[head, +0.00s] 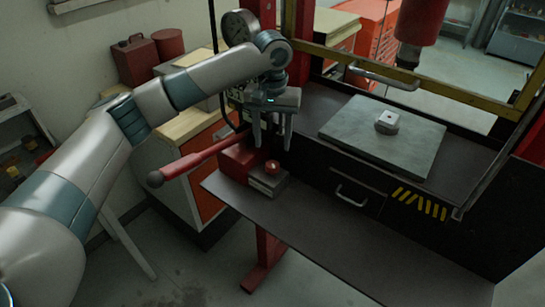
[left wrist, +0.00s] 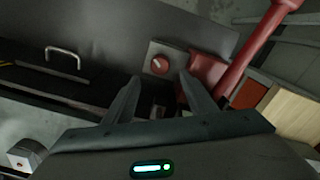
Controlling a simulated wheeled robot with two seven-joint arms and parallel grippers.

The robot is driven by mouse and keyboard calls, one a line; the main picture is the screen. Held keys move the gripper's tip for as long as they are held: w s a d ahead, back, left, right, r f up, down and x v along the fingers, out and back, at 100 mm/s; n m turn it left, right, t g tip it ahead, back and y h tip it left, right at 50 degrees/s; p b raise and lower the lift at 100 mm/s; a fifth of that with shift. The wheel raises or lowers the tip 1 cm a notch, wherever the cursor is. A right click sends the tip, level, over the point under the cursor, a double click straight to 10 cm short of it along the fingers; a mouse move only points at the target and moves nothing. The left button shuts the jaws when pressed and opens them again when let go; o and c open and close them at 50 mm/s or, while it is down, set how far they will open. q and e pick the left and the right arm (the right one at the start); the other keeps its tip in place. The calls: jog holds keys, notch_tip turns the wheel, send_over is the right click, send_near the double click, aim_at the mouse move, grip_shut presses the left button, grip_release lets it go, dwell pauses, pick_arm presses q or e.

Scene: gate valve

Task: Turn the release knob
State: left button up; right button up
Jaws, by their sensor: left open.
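The release knob (head: 272,167) is a small round red-orange knob on a grey block beside the red pump housing of the press. In the left wrist view the knob (left wrist: 160,64) shows just beyond and between my fingertips, with a pale mark across its face. My left gripper (head: 272,146) points down above the knob, fingers apart and empty. In the left wrist view the left gripper (left wrist: 159,76) shows both fingers spread, with a gap between the tips and the knob. My right gripper is in neither view.
A red lever (head: 195,160) with a dark ball end sticks out left of the knob. A dark shelf (head: 330,235) lies in front. A grey plate (head: 385,145) with a small metal block (head: 387,122) rests on the press bed. A drawer handle (head: 350,196) protrudes nearby.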

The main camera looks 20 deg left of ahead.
aim_at(272, 164)
pick_arm(q)
notch_tip(272, 164, down, 7)
jog(key=p, duration=0.3)
jog(key=shift+f, duration=0.65)
jog(key=c, duration=1)
